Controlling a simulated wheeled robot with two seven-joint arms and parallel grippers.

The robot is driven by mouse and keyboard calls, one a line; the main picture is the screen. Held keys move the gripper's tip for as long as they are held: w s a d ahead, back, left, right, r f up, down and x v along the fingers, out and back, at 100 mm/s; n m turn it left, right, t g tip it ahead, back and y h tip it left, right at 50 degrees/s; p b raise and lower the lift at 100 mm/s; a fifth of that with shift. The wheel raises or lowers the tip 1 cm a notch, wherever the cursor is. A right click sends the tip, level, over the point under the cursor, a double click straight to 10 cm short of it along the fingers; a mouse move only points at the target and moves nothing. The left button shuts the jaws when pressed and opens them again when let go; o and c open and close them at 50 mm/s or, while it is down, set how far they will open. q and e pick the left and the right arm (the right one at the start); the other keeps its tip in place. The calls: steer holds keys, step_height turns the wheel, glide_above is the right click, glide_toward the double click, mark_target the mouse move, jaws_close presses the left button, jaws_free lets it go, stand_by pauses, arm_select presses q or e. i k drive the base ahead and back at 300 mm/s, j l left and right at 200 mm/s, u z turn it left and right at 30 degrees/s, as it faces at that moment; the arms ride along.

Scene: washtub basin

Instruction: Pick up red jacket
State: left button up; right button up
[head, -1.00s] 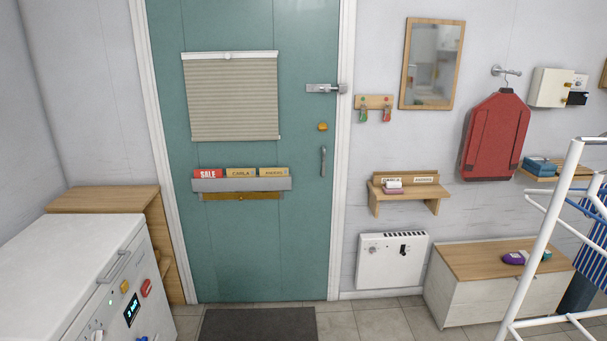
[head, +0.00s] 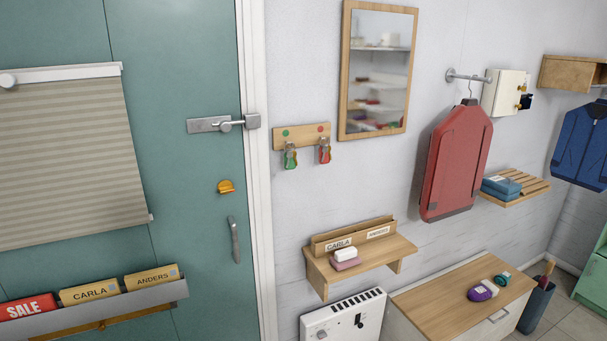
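The red jacket (head: 457,160) hangs on a hanger from a metal wall hook (head: 467,77), to the right of the mirror. It hangs upright and flat against the wall, with nothing in front of it. Neither of my grippers shows in the head view.
A wooden bench (head: 462,297) with purple and teal items stands below the jacket. A small shelf (head: 360,261) juts out left of it, above a white heater (head: 344,317). A blue jacket (head: 582,145) hangs farther right.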

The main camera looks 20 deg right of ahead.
mark_target(459, 145)
steer(key=i+l+z, duration=0.15)
steer(key=i+z, duration=0.65)
steer(key=i+j+z, duration=0.1)
steer(key=i+z, duration=0.3)
steer(key=k, duration=0.05)
